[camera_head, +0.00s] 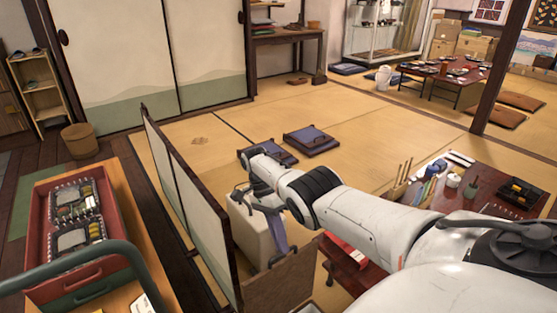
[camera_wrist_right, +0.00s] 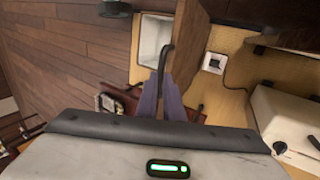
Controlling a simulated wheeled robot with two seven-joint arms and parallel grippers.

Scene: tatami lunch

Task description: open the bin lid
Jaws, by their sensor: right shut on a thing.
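The bin lid (camera_head: 287,284) is a brown wooden panel standing raised at the bottom middle of the head view. It also shows in the right wrist view (camera_wrist_right: 191,45), beside the pale opening of the bin (camera_wrist_right: 152,38). A dark handle (camera_wrist_right: 167,58) is at the lid's edge. My right gripper (camera_head: 277,249) points down at the lid's top edge. In the right wrist view its purple-grey fingers (camera_wrist_right: 167,88) are closed on the dark handle. Most of the bin is out of the head view. My left gripper is not in view.
A low folding screen (camera_head: 190,200) stands left of the lid, and a cream box (camera_head: 248,228) is behind it. A low table (camera_head: 485,196) with tools is at right. A cart with red trays (camera_head: 110,262) is at left. Open tatami lies beyond.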

